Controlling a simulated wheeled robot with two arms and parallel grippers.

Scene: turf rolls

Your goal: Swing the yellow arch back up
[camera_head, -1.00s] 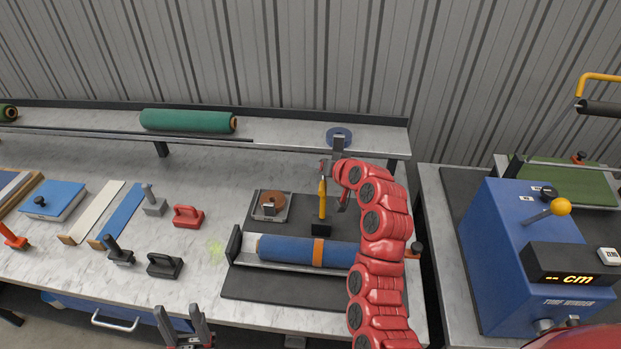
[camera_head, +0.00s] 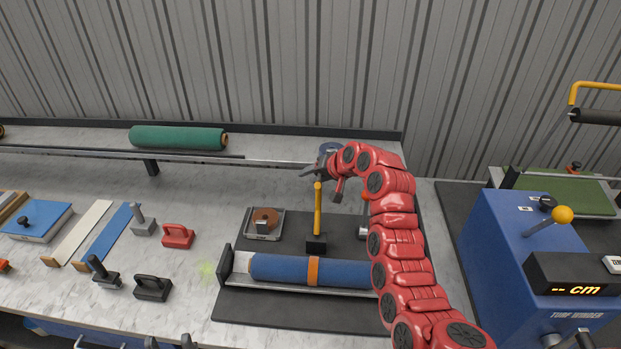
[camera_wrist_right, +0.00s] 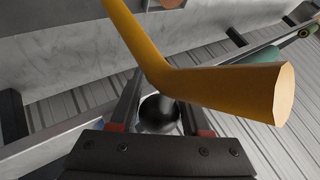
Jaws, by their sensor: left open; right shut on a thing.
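The yellow arch (camera_head: 318,210) rises from a black block (camera_head: 316,243) behind the blue roll (camera_head: 280,267). It looks upright in the head view. The right wrist view shows its yellow bar (camera_wrist_right: 150,50) bending across, with a cut end near the camera. My right gripper (camera_head: 315,170) is at the arch's upper end, its jaws partly hidden by my arm. In the right wrist view its fingers (camera_wrist_right: 160,110) are shut on a black ball knob (camera_wrist_right: 158,115) just behind the bar. My left gripper (camera_head: 172,342) is open and empty at the bottom edge, only its fingertips showing.
A black mat (camera_head: 290,312) lies under the roll, which has an orange band. A tape dispenser (camera_head: 263,222) stands left of the arch. A rear shelf (camera_head: 280,148) holds a green roll (camera_head: 178,138). A blue turf winder (camera_head: 510,265) stands at the right.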

